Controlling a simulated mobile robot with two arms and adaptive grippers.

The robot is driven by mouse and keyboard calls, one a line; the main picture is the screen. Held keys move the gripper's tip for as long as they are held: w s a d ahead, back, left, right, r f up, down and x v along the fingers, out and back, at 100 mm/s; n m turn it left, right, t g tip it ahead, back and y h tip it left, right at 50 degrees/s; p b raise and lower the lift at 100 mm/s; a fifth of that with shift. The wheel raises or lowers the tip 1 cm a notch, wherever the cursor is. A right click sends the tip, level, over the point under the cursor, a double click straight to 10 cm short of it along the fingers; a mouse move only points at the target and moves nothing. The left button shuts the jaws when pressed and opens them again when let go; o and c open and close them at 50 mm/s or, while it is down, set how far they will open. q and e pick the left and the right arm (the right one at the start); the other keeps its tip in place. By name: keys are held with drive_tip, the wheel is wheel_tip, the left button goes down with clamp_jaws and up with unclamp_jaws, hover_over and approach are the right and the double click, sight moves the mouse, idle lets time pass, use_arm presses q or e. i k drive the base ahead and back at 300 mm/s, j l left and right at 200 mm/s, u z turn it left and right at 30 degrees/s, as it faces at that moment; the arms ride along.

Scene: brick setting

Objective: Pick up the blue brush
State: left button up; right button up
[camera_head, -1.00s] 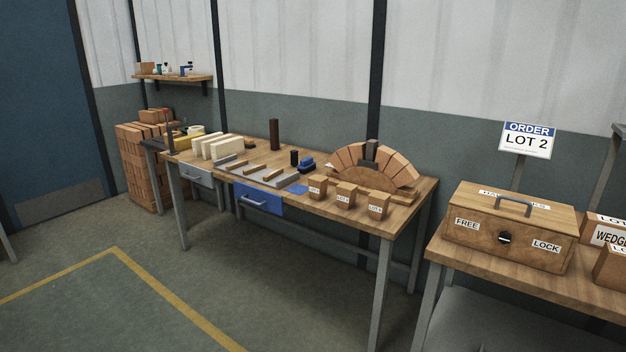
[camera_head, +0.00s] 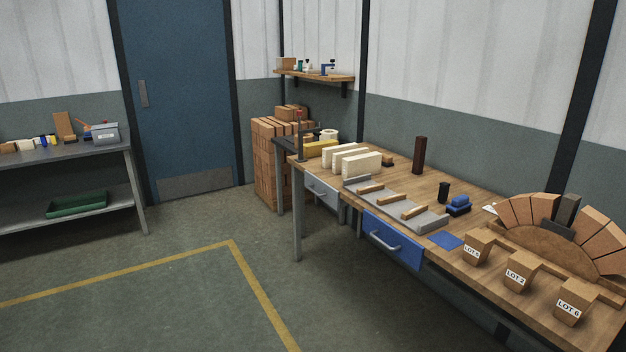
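A small blue block-like object with a dark underside, which looks like the blue brush (camera_head: 458,205), lies on the wooden workbench (camera_head: 480,263). It is towards the back of the bench, right of a small black block (camera_head: 443,192) and left of the brick arch. A flat blue square (camera_head: 446,240) lies nearer the front edge. Neither of my grippers is in view.
The bench also holds a grey tray (camera_head: 432,220) with wooden strips, cream blocks (camera_head: 361,163), lot-marked bricks (camera_head: 477,247) and a brick arch (camera_head: 535,240). A blue drawer (camera_head: 391,240) is under its front. A grey shelf unit (camera_head: 70,152) stands left. The floor between is clear.

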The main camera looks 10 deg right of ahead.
sight(459, 205)
drive_tip(key=i+j+u, duration=0.1)
drive_tip(key=i+u, duration=0.15)
drive_tip(key=i, duration=1.15)
